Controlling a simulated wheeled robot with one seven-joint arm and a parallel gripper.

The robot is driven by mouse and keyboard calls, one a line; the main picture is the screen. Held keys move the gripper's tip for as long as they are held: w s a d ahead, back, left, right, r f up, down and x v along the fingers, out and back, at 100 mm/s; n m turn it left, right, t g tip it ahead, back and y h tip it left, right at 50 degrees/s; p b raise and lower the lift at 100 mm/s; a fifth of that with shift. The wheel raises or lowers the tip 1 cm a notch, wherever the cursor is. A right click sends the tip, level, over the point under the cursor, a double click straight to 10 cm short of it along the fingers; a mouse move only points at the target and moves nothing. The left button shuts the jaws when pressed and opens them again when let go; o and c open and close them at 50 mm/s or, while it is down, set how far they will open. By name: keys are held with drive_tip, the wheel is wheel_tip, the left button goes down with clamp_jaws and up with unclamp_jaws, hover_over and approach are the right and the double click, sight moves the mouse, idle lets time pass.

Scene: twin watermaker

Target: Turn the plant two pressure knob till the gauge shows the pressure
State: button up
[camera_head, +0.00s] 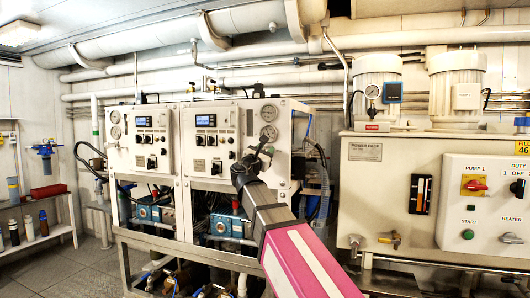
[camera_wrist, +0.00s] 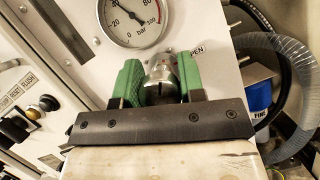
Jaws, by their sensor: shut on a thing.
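The pressure knob (camera_wrist: 160,75), a silver knob with a dark lower part, sits on the white panel below the gauge in the wrist view. My gripper (camera_wrist: 158,84) has its two green fingers on either side of the knob and is shut on it. The round gauge (camera_wrist: 134,20) above reads in bar; its top is cut off, and its needle appears to point to the upper left. In the head view my gripper (camera_head: 257,158) reaches the right-hand panel (camera_head: 212,150) just below its lower gauge (camera_head: 268,132). The knob is largely hidden there.
A similar left-hand panel (camera_head: 146,137) stands beside it. A power pack (camera_head: 380,180) with motors and a control box (camera_head: 485,205) stands to the right. A shelf (camera_head: 40,240) is at far left.

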drive_tip(key=m+g+h, duration=0.1)
drive_tip(key=m, duration=0.2)
drive_tip(key=m+g+h, duration=0.1)
drive_tip(key=m, duration=0.2)
drive_tip(key=shift+d+f+m, duration=0.1)
drive_tip(key=shift+d+m, duration=0.05)
drive_tip(key=shift+m, duration=0.25)
drive_tip(key=shift+s+m+g, duration=0.1)
drive_tip(key=shift+m+g, duration=0.2)
drive_tip(key=o, duration=0.9)
drive_tip(key=v, duration=1)
drive_tip(key=shift+s+a+f, duration=0.15)
drive_tip(key=shift+s+a, duration=0.1)
drive_tip(key=shift+s, duration=0.05)
